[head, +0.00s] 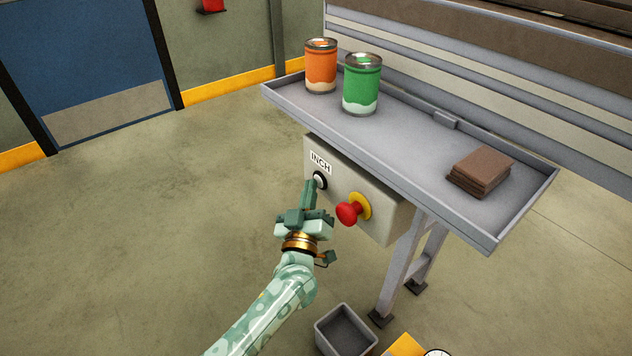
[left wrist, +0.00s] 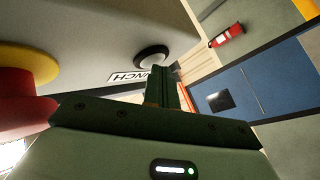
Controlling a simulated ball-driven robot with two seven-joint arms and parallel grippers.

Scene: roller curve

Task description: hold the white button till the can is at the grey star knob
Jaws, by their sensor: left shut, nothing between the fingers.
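The white button (head: 320,180) sits in a black ring under an INCH label on the front of a grey control box. It also shows in the left wrist view (left wrist: 152,52). My left gripper (head: 314,186) is shut and empty, its fingertips at the button's lower edge; I cannot tell whether they press it. Its fingers (left wrist: 158,84) point toward the button in the wrist view. An orange can (head: 321,66) and a green can (head: 361,84) stand upright on the grey tray (head: 405,150) above. I cannot make out a grey star knob. My right gripper is out of view.
A red mushroom button (head: 348,213) with a yellow collar is close to the right of my left gripper. Brown flat pieces (head: 481,171) lie stacked at the tray's right. A grey bin (head: 345,332) stands on the floor below. The floor at left is clear.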

